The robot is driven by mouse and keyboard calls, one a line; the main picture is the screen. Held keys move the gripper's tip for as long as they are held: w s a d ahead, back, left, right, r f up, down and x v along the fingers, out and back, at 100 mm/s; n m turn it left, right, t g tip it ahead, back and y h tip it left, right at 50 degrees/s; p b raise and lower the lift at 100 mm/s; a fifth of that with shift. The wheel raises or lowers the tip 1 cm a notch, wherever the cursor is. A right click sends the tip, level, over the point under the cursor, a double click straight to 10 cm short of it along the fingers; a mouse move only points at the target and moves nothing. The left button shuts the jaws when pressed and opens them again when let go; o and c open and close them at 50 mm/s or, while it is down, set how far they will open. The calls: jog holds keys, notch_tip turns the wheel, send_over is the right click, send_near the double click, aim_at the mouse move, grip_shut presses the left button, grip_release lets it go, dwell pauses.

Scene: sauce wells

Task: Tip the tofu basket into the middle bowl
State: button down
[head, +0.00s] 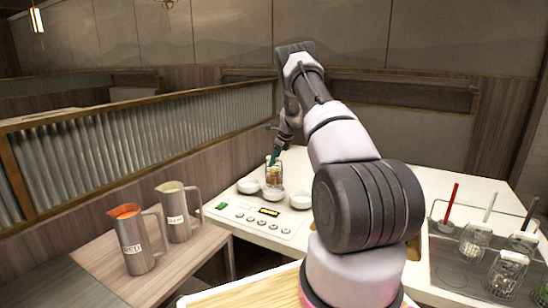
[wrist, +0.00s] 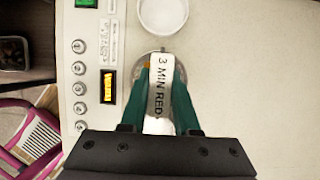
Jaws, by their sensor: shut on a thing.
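My gripper (head: 273,157) is shut on the handle of a wire basket (head: 273,174), with teal fingers on both sides. The basket holds orange-brown pieces and looks roughly upright. In the wrist view the handle tag (wrist: 160,88) reads "3 MIN RED", and the basket (wrist: 147,66) is mostly hidden below it. In the head view the basket appears over or just behind the middle bowl (head: 272,194). The left bowl (head: 248,186) and right bowl (head: 300,200) stand beside it. One white bowl (wrist: 163,15) shows in the wrist view; I cannot tell which.
A button panel (head: 255,220) with a lit display lies in front of the bowls. Two metal pitchers, one labelled red (head: 136,240) and one pale (head: 178,212), stand on the wooden counter at left. Several baskets with upright handles (head: 475,240) are at right. A corrugated partition (head: 130,140) runs behind.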

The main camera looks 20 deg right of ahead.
aim_at(274, 168)
jog(key=shift+f, duration=1.9)
